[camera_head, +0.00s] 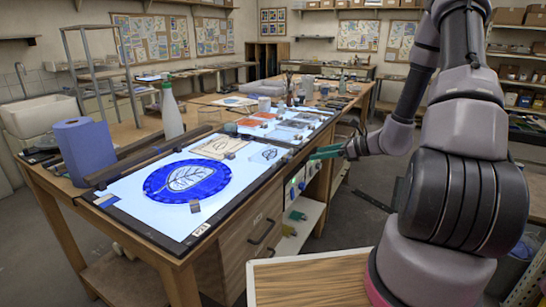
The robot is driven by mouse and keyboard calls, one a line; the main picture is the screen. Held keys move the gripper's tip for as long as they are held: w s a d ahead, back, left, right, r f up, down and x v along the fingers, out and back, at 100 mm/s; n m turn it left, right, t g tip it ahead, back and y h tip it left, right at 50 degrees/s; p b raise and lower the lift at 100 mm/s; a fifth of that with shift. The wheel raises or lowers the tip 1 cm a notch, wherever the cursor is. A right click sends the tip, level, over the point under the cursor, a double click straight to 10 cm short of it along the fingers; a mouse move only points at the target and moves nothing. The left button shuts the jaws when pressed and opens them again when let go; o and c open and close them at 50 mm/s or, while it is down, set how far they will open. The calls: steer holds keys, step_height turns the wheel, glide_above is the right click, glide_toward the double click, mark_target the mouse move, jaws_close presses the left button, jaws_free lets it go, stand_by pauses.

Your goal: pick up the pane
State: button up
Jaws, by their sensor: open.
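The pane is most likely the round blue glass pane (187,181) with a pale leaf design. It lies flat on the lit white panel (130,212) at the near end of the workbench. My gripper (317,153) has green fingers and is off the bench's right edge, well to the right of the pane and apart from it. It is open and nothing shows between its fingers. A small grey block (195,206) sits at the pane's near right edge.
A blue paper roll (84,150) and a white bottle (171,112) stand along the bench's left side. A drawn sheet (219,146) and a small leaf-marked piece (267,154) lie behind the pane. Jars and cups crowd the far bench. A wooden board (315,281) is in the foreground.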

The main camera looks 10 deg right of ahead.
mark_target(292, 158)
steer(key=x, duration=1)
steer(key=shift+w+a, duration=0.15)
steer(key=shift+c, duration=0.3)
jaws_close()
